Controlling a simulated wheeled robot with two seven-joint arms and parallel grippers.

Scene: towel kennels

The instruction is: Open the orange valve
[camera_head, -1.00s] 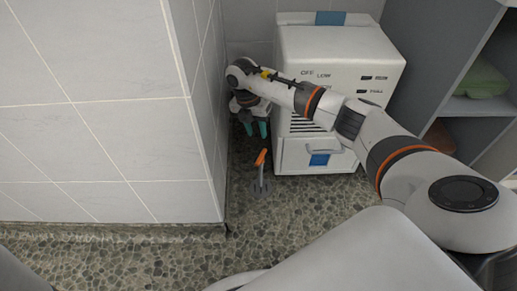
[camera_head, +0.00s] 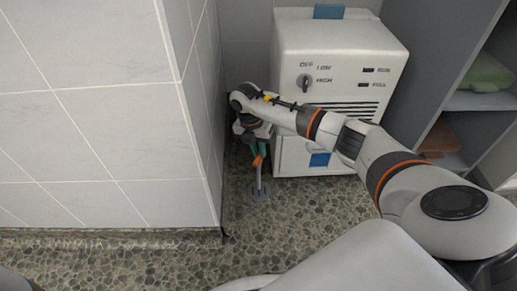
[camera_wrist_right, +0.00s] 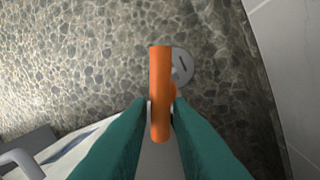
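The orange valve (camera_head: 258,160) is a lever with an orange grip on a grey stem, rising from a round grey plate on the pebbled floor. It stands between the tiled wall corner and the white cabinet. In the right wrist view the orange grip (camera_wrist_right: 160,75) runs lengthwise between the teal fingers. My right gripper (camera_wrist_right: 160,110) has its finger pads against both sides of the grip, apparently shut on it. In the head view the right gripper (camera_head: 257,151) is at the top of the lever, partly hidden by my wrist. My left gripper is not in view.
The white cabinet (camera_head: 340,50) with a knob and front vents stands just right of the valve. A tiled wall (camera_head: 110,120) is close on the left. Grey shelves (camera_head: 485,101) with folded towels stand at the right. The floor in front is clear.

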